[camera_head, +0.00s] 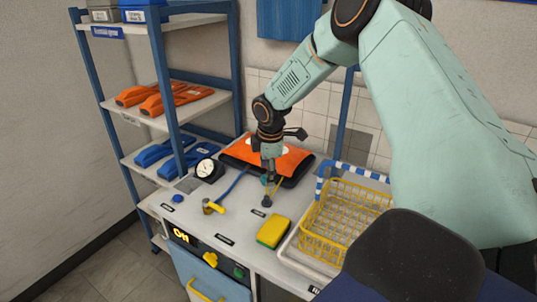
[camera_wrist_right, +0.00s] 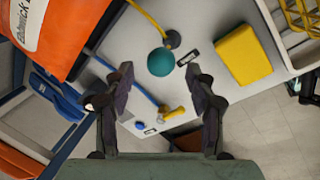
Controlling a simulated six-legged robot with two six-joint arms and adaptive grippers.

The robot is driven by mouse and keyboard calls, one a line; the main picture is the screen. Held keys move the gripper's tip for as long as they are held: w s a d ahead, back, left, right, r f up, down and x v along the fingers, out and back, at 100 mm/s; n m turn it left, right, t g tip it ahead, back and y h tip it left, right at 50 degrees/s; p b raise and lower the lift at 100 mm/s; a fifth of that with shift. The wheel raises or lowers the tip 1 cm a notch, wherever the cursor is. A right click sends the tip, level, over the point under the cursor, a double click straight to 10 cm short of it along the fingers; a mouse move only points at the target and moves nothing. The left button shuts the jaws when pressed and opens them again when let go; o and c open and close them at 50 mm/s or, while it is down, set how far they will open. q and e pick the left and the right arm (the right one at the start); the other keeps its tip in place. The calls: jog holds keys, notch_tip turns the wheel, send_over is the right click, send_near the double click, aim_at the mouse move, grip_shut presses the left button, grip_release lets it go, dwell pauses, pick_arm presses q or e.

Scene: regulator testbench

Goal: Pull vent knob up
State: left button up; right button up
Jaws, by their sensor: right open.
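A round teal knob (camera_wrist_right: 161,62), which looks like the vent knob, shows in the right wrist view just beyond my fingertips. In the head view the teal knob (camera_head: 265,181) is small and partly hidden by my right gripper (camera_head: 269,173), which points down over the bench. The right gripper (camera_wrist_right: 160,80) is open and empty, its fingers spread on either side below the knob in the wrist picture. No contact with the knob is visible. A dark round base (camera_wrist_right: 172,39) with a yellow tube stands close by. My left gripper is not in view.
A yellow sponge (camera_head: 273,232) and a yellow wire basket (camera_head: 338,215) stand to the right. A gauge (camera_head: 205,169), a yellow-handled valve (camera_head: 212,207) and a blue hose (camera_head: 234,182) lie left. An orange bag (camera_head: 285,159) is behind. The front strip of the bench (camera_head: 240,224) is mostly clear.

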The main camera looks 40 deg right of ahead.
jog(key=v, duration=0.9)
jog(key=shift+s+r, duration=0.2)
jog(key=shift+r, duration=0.15)
jog(key=shift+w+f, duration=0.1)
